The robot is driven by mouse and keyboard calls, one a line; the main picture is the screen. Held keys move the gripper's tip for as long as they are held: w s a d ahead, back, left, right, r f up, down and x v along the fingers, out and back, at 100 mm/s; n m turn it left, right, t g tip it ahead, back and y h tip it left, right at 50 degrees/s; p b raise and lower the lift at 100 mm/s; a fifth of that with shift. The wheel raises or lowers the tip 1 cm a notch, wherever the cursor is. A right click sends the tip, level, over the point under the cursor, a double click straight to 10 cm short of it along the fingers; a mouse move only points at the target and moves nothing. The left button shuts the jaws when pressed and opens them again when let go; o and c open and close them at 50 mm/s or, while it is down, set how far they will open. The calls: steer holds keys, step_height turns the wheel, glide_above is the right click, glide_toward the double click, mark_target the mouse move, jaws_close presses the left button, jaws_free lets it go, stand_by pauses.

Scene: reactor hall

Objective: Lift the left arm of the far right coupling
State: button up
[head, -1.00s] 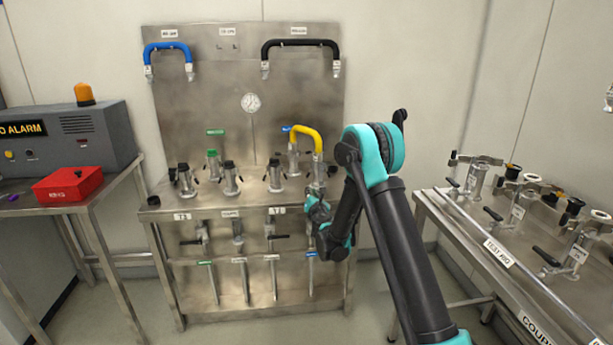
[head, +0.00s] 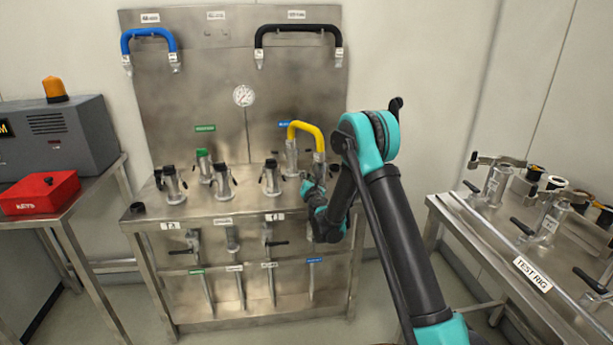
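A row of metal couplings with dark caps and side arms stands on the steel bench (head: 150,215): one at the left (head: 171,183), one in the middle (head: 222,182), and one further right (head: 271,178). A taller coupling (head: 291,160) behind, at right, carries one end of a yellow hose (head: 304,126). The hose's other end comes down at a fitting (head: 319,157) just above my gripper (head: 306,188). My gripper is small in view at the bench's right end, partly hidden by my wrist. Its fingers and any contact are unclear. The fitting's lower part is hidden.
Blue (head: 148,36) and black (head: 297,30) hoses hang on the back panel. A side table at left holds a red box (head: 40,192) and an alarm unit (head: 60,138). A test rig bench (head: 480,235) with more couplings stands at right. Floor shows between the benches.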

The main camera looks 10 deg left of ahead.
jaws_close()
steer(key=shift+a, duration=0.1)
steer(key=shift+s+a+r+m, duration=0.1)
steer(key=shift+a+r+m, duration=0.1)
steer(key=shift+m, duration=0.45)
steer(key=shift+s+a+r+m, duration=0.1)
steer(key=shift+a+m, duration=0.1)
steer(key=shift+m, duration=0.45)
steer(key=m, duration=0.1)
steer(key=a+r+m, duration=0.1)
steer(key=m, duration=0.1)
steer(key=shift+s+r+m, duration=0.1)
steer(key=shift+m, duration=0.2)
steer(key=shift+s+a+r+m, duration=0.1)
steer(key=shift+r+m, duration=0.45)
steer(key=shift+m, duration=0.75)
steer(key=shift+w+a+r+m, duration=0.1)
steer(key=shift+r+m, duration=0.45)
steer(key=shift+m, duration=0.75)
steer(key=shift+s+a+r+m, duration=0.1)
steer(key=shift+r+m, duration=0.45)
steer(key=shift+m, duration=0.75)
